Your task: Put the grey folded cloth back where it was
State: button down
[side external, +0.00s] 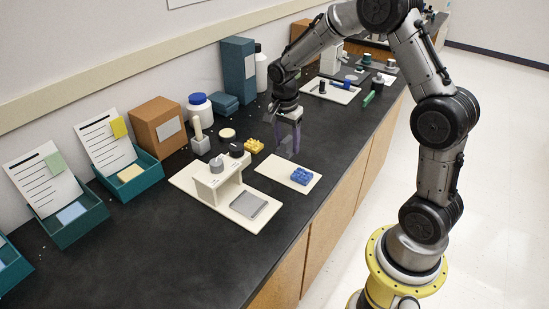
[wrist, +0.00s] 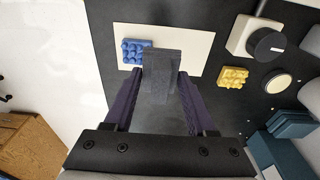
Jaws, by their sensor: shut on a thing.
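My gripper (wrist: 160,82) is shut on a dark grey block-like piece (wrist: 161,72), which appears to be the grey folded cloth. The piece sits between the two purple fingers. In the side view my gripper (side external: 288,139) hangs low over the black counter, behind a white sheet (side external: 276,167) with a blue studded brick (side external: 301,176). The gap between the held piece and the counter is hard to judge. A flat grey square (side external: 249,205) lies on a cream board (side external: 184,182), in front of a white bridge-shaped block (side external: 217,181); I cannot tell what it is made of.
A yellow studded brick (side external: 254,146) stands just left of my gripper, near a round cream-topped disc (side external: 227,134) and a black-capped piece (side external: 237,150). A white bottle (side external: 200,109) and brown box (side external: 159,126) stand at the wall. The counter's front left (side external: 150,250) is clear.

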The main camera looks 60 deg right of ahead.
send_over(275, 166)
notch_tip(275, 166, down, 6)
jog(key=shift+a+f, duration=0.15)
jog(key=shift+f, duration=1.55)
jog(key=shift+f, duration=0.1)
jog(key=shift+c, duration=1.1)
grip_release()
